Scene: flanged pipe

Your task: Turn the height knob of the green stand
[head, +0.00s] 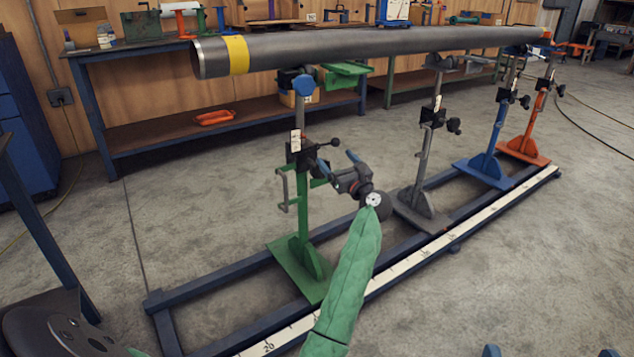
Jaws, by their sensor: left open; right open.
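The green stand (304,222) stands on a blue rail frame, under the near end of a long grey pipe (390,42). A black clamp (299,156) sits partway up its post. A dark rod with a black ball end (334,142) sticks out to the right of the clamp. My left gripper (338,161) is open just right of the clamp, its blue fingertips pointing at it. Whether the fingers touch the knob I cannot tell; that area is small and partly hidden by them. My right gripper (550,352) shows only blue fingertips, set wide apart, at the bottom edge.
Grey (417,190), blue (489,160) and orange (528,140) stands follow along the rail frame (240,280). A white scale (400,268) runs along its near side. Workbenches line the back wall. The floor on the right is mostly clear, with cables further back.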

